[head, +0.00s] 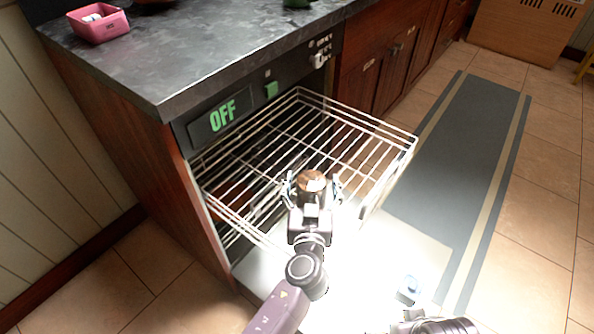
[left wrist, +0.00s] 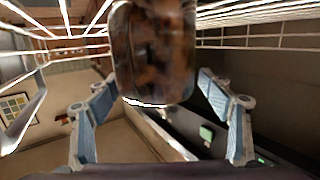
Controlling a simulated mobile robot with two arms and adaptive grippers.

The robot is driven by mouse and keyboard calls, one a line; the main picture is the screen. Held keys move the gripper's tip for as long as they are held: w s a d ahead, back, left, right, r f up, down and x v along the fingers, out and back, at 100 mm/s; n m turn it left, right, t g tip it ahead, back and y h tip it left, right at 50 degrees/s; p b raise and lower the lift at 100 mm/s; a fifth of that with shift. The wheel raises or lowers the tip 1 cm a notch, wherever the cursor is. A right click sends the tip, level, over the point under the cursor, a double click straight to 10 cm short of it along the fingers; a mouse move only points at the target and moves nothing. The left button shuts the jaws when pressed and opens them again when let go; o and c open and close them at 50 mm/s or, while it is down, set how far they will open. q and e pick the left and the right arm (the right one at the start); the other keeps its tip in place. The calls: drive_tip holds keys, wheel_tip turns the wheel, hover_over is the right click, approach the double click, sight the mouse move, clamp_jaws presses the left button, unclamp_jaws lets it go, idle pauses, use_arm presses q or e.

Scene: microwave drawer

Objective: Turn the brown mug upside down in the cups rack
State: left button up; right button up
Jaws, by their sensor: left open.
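The brown mug (head: 312,180) is at the front part of the pulled-out wire rack (head: 378,128), between the fingers of my left gripper (head: 312,190). In the head view its upper end looks like a brown disc; I cannot tell surely whether that is its base. In the left wrist view the mottled brown mug (left wrist: 153,50) fills the upper middle, close to the rack wires. The blue finger pads stand apart on either side with gaps, so the left gripper is open around it. Part of my right arm shows at the bottom right; its jaws are not clear.
The rack sticks out below a dark counter (head: 190,45) and a panel (head: 222,118) reading OFF. A pink box (head: 98,24) stands on the counter. The rest of the rack looks empty. A grey striped mat (head: 455,150) lies on the tiled floor to the right.

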use_arm(q)
drive_tip(key=shift+r, duration=0.15)
use_arm(e)
drive_tip(key=shift+r, duration=0.1)
